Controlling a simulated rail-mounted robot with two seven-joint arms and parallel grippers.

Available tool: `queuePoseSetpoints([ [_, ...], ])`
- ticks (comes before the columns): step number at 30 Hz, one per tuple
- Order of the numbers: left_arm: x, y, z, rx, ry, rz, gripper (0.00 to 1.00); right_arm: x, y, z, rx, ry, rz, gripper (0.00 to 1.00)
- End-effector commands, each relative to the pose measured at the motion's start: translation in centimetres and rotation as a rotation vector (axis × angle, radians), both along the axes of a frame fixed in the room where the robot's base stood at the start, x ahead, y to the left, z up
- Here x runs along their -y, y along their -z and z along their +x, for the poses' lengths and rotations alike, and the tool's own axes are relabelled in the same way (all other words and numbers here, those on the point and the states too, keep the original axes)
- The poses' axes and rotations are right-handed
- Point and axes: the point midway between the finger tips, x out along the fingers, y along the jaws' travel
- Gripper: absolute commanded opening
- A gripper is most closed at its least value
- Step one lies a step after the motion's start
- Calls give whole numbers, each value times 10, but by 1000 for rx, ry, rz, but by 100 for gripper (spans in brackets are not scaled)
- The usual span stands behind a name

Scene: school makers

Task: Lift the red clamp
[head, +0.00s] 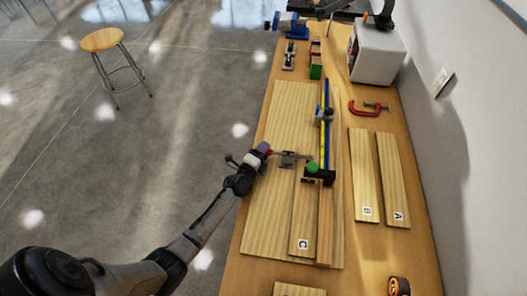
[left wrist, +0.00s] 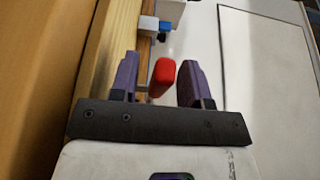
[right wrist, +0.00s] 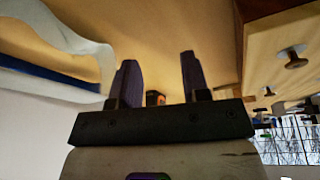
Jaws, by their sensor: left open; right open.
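A metal toggle clamp (head: 289,158) with a red handle is on the wooden boards, beside the long board with a yellow-and-blue strip. My left gripper (head: 265,149) is at the handle end. In the left wrist view, the red handle (left wrist: 163,76) lies between the open purple fingers, with a gap on each side. A separate red C-shaped clamp (head: 366,109) lies on the bench at the right, away from the left gripper. My right gripper (right wrist: 158,62) is open and empty in the right wrist view.
Boards labelled B (head: 363,175) and A (head: 393,178) lie to the right. A green knob (head: 312,168) stands close beyond the toggle clamp. A white box-shaped machine (head: 376,54) and a blue vise (head: 290,24) are at the far end. A stool (head: 102,40) stands on the floor.

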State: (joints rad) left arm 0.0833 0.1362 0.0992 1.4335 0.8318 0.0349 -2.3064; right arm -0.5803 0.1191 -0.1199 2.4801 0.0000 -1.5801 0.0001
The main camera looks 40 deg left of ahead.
Motion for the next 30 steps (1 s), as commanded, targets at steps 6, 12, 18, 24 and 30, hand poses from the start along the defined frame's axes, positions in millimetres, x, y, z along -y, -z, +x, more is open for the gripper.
queuePoseSetpoints([
  [6,0,0,0,0,0,0,43,0,0,0,0,0,0,43],
  [12,0,0,0,0,0,0,27,0,0,0,0,0,0,43],
  [18,0,0,0,0,0,0,8,0,0,0,0,0,0,43],
  [24,0,0,0,0,0,0,0,0,0,0,0,0,0,43],
  [30,0,0,0,0,0,1,0,0,0,0,0,0,0,43],
])
